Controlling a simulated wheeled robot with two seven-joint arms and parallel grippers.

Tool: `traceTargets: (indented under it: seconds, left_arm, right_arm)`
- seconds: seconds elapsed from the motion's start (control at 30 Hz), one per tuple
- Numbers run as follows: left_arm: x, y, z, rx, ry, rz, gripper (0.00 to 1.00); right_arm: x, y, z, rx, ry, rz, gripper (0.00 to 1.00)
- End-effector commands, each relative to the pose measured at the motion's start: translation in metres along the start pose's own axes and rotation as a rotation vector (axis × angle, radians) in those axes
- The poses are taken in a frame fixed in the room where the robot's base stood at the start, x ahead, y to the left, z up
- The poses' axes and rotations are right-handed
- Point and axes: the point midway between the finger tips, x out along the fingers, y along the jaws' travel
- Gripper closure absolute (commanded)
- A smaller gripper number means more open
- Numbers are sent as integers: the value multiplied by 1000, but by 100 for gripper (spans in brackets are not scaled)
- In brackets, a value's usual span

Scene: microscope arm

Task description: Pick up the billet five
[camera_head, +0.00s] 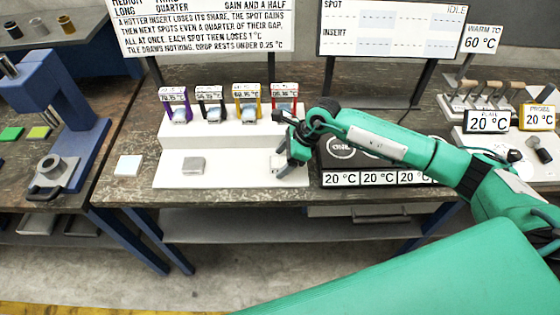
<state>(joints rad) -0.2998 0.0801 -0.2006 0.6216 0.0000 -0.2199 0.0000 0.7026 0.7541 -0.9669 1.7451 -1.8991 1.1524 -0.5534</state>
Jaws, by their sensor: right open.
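My right gripper (286,160) is open, low over the right end of the white stepped stand (235,175). A small pale block (277,162) shows beside its fingers, partly hidden by them; I cannot tell if they touch it. A grey block (193,165) lies on the lower step at left. No readable mark shows which one is billet five. My left gripper is not in view.
A white tile (128,165) lies on the wooden bench (120,189) left of the stand. A dark plate with 20 °C labels (379,178) lies right of the gripper under my arm. A blue press (72,125) stands at left. Text boards (205,25) rise behind.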

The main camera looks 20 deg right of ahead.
Motion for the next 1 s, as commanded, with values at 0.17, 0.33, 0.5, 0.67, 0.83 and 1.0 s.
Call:
traceTargets:
  seconds: [0.17,0.33,0.5,0.67,0.83,1.0]
  left_arm:
    - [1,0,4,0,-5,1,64]
    - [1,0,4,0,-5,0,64]
    - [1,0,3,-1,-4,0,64]
    - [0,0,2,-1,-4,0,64]
    - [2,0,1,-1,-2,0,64]
    - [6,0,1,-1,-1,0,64]
  right_arm:
    - [0,0,0,0,0,0,31]
    - [0,0,0,0,0,0,64]
    - [0,0,0,0,0,0,98]
    - [-1,-1,1,-1,-2,-2,98]
    - [-3,-1,2,-2,-3,-3,98]
    - [-14,-2,9,-3,-3,-5,98]
